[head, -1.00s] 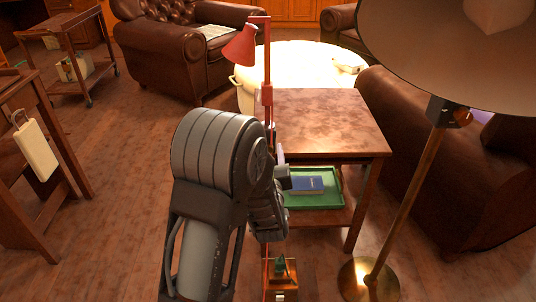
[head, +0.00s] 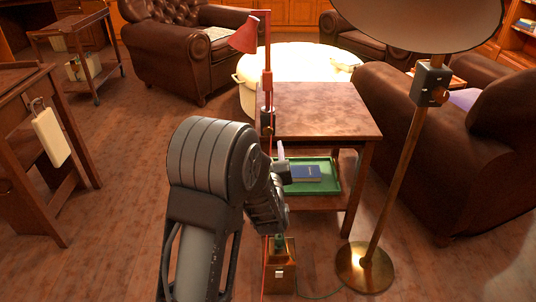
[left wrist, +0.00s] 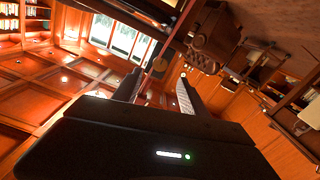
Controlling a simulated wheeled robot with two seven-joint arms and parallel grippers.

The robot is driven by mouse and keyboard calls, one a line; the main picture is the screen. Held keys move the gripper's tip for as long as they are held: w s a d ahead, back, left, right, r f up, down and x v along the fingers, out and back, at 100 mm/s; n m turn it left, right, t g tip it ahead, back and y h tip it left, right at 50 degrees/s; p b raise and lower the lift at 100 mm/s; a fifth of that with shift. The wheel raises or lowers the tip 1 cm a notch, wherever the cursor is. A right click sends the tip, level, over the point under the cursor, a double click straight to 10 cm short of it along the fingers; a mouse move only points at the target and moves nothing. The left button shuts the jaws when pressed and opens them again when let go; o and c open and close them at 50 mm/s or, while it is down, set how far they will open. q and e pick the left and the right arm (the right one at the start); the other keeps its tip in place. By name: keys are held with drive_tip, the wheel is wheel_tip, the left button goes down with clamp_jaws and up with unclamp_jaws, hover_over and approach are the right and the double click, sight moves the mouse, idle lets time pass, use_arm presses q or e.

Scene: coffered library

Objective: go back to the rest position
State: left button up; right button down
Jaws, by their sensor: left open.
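My left arm rises from the bottom middle of the head view, in front of the side table (head: 318,112). Its gripper (head: 281,163) is partly hidden behind my own wrist, near the table's lower shelf. In the left wrist view the two fingers of the left gripper (left wrist: 158,92) stand apart with nothing seen between them. A green tray (head: 331,187) on the lower shelf holds a blue book (head: 306,173). The gripper overlaps the tray's left side in the picture; I cannot tell whether they touch. My right gripper is not in view.
A red lamp (head: 267,50) stands at the table's left edge. A brass floor lamp (head: 395,185) stands right of the table, before a brown leather armchair (head: 470,150). A wooden box (head: 281,278) with a cable is on the floor. Floor at the left (head: 125,210) is clear.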

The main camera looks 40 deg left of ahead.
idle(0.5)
use_arm(q)
drive_tip(key=s+d+f+m+g+h, duration=0.2)
drive_tip(key=d+f+m+h, duration=0.15)
drive_tip(key=d+f, duration=0.65)
drive_tip(key=s+d+f+m+g+h, duration=0.25)
drive_tip(key=d+f+h, duration=0.35)
drive_tip(key=f, duration=0.5)
drive_tip(key=s+d+f+m+g+h, duration=0.1)
drive_tip(key=s+d+f+g+h, duration=0.25)
drive_tip(key=s+d+f, duration=0.6)
drive_tip(key=s+d+f+m+g+h, duration=0.15)
drive_tip(key=s+d+f+g, duration=0.4)
drive_tip(key=s+d, duration=0.6)
drive_tip(key=s+r+p, duration=0.2)
drive_tip(key=r+p, duration=1.4)
drive_tip(key=s+r+p, duration=0.2)
drive_tip(key=r+p, duration=1.3)
drive_tip(key=p, duration=0.1)
drive_tip(key=shift+s+a+r+p, duration=0.3)
drive_tip(key=shift+s+r+p, duration=0.05)
drive_tip(key=shift+r+p, duration=0.05)
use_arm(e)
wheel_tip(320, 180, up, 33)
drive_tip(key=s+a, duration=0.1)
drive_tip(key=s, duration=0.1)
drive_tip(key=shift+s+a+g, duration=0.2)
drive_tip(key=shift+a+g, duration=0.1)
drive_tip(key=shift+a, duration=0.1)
